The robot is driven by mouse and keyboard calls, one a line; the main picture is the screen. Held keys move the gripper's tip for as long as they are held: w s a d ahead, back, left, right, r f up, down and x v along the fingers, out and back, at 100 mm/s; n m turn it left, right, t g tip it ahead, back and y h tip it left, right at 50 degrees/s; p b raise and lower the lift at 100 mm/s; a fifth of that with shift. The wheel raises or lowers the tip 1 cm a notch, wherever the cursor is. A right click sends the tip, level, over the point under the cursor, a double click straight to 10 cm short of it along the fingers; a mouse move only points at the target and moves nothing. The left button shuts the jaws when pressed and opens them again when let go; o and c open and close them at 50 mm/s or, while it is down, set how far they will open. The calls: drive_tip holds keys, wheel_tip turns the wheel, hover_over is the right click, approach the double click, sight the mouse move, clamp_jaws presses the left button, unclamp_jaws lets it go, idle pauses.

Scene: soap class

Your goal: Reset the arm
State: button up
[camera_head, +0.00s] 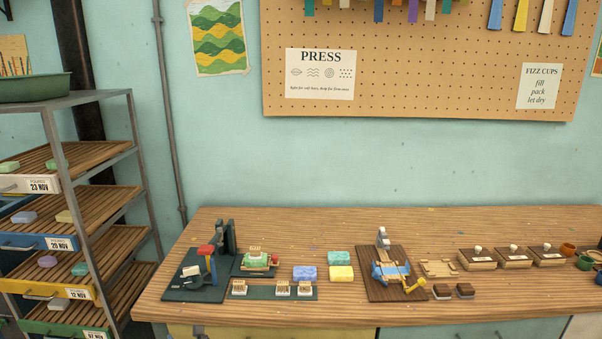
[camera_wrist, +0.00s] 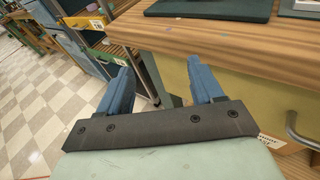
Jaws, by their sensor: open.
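My gripper (camera_wrist: 161,85) shows in the wrist view with two blue fingers spread apart and nothing between them. It is open and empty, in front of the bench's left front corner, with the bench edge just beyond the fingertips. The wooden bench (camera_head: 400,222) fills the lower part of the head view, and its corner shows in the wrist view (camera_wrist: 215,36). My arm and gripper do not show in the head view.
A rack of soap shelves (camera_head: 95,215) stands left of the bench. A dark press (camera_head: 205,270), blue and yellow soaps (camera_head: 304,273), a wooden cutting jig (camera_head: 365,285) and several lidded boxes (camera_head: 513,257) stand on the bench. Checkered floor (camera_wrist: 40,100) lies open at left.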

drive_tip(key=s+d+f+m+g+h, duration=0.2)
drive_tip(key=d+f+m+h, duration=0.2)
drive_tip(key=d+f+m, duration=0.7)
drive_tip(key=s+d+f+m+g+h, duration=0.15)
drive_tip(key=d+f+m+h, duration=0.4)
drive_tip(key=d, duration=0.95)
drive_tip(key=s+d+f+m+g+h, duration=0.1)
drive_tip(key=d+f+m+g+h, duration=0.15)
drive_tip(key=d+f+m, duration=0.95)
drive_tip(key=s+d+f+m+g+h, duration=0.1)
drive_tip(key=s+d+f+m+g, duration=0.25)
drive_tip(key=s+d, duration=0.35)
drive_tip(key=s+d+f+m+g, duration=0.3)
drive_tip(key=s+d+f, duration=0.2)
drive_tip(key=s, duration=0.3)
drive_tip(key=s+f+m+g+y, duration=0.1)
drive_tip(key=s+m+g+y, duration=0.2)
drive_tip(key=s, duration=1.2)
drive_tip(key=m+g, duration=0.3)
drive_tip(key=m, duration=0.1)
drive_tip(key=shift+s+a+f+m+g+y, duration=0.3)
drive_tip(key=shift+s+f+g, duration=0.05)
drive_tip(key=shift+f, duration=0.05)
drive_tip(key=shift+c, duration=0.4)
